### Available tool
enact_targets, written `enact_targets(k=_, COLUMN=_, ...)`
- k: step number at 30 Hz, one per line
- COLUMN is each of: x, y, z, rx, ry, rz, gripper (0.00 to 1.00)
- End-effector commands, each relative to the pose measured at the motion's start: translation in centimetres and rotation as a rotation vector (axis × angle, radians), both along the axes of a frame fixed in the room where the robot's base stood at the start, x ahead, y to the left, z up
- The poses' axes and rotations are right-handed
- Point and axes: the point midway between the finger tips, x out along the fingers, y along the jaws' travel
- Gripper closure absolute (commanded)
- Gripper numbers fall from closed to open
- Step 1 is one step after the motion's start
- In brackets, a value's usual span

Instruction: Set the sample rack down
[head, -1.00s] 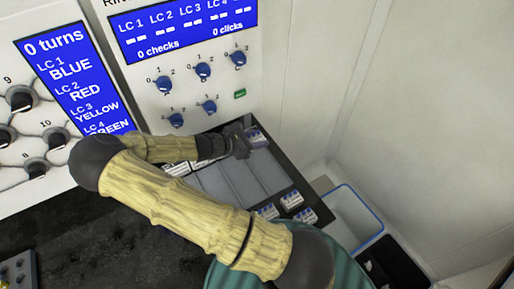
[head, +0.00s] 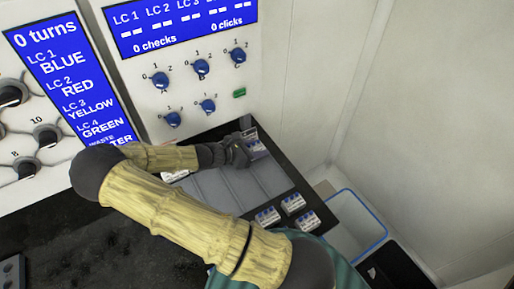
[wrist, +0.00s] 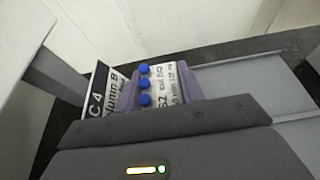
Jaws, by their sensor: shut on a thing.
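The sample rack (wrist: 165,84), a small white labelled block with blue caps, is between the purplish fingers of my gripper (wrist: 158,92) in the wrist view. The gripper is shut on it. In the head view my gripper (head: 238,153) holds the rack (head: 257,147) at the far right end of the grey-laned tray (head: 213,190). A label plate reading "LC 4 Column B" (wrist: 104,92) stands right beside the rack in the wrist view. The rack's underside is hidden, so I cannot tell whether it touches the surface.
Several similar blue-capped racks (head: 293,203) sit at the tray's near right end. Another white rack (head: 175,176) is partly hidden by my arm. A panel with blue knobs (head: 202,67) rises behind. A blue-rimmed white bin (head: 357,222) stands right. Empty lanes lie mid-tray.

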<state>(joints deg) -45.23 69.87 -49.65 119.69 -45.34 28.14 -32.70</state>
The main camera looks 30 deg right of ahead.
Motion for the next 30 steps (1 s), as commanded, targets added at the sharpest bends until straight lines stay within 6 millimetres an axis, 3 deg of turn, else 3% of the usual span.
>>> enact_targets(k=13, x=0.0, y=0.0, z=-0.9, rx=0.001, ry=0.0, rz=0.0, gripper=0.85)
enact_targets(k=14, x=0.0, y=0.0, z=-0.9, rx=0.001, ry=0.0, rz=0.001, gripper=0.56)
enact_targets(k=16, x=0.0, y=0.0, z=-0.9, rx=0.001, ry=0.0, rz=0.001, gripper=0.43)
enact_targets(k=26, x=0.1, y=0.0, z=-0.8, rx=0.002, ry=0.0, rz=0.001, gripper=0.4)
enact_targets(k=30, x=0.1, y=0.0, z=0.3, rx=0.002, ry=-0.002, rz=0.001, gripper=0.4)
